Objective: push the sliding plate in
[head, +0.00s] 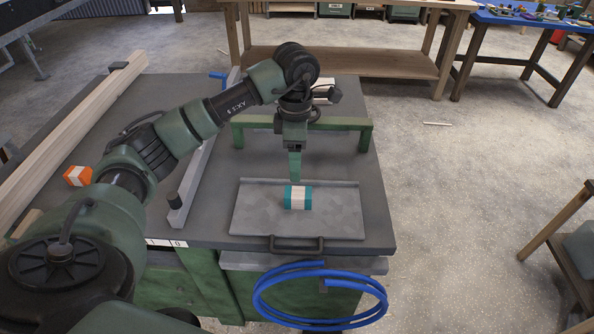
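The sliding plate (255,214) is a grey rectangular tray-like plate with a dark bar handle (297,245) on its near edge. It lies on the grey workbench, in front of a green bridge-shaped frame (365,133). My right gripper is out of view.
An orange and white block (77,176) and long wooden beams (70,135) lie on the left of the bench (205,215). A grey bar (190,188) runs left of the plate. A blue hose coil (264,304) hangs at the bench front. A chair (560,235) stands right.

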